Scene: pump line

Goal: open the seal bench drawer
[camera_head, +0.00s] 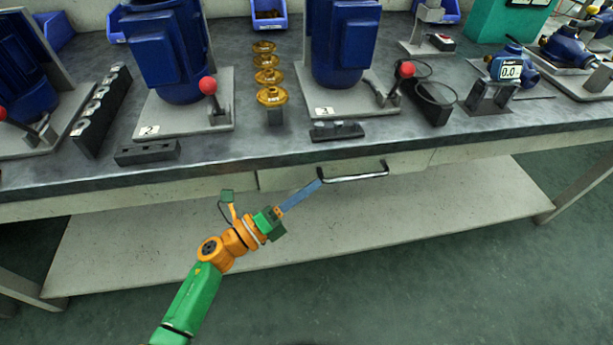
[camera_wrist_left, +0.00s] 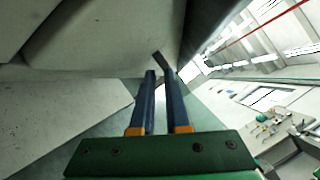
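The seal bench drawer (camera_head: 285,177) is a pale front panel under the bench top, and it looks flush with the bench. My right gripper is in neither view.
A pale lower shelf (camera_head: 440,205) lies below. The floor in front is clear.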

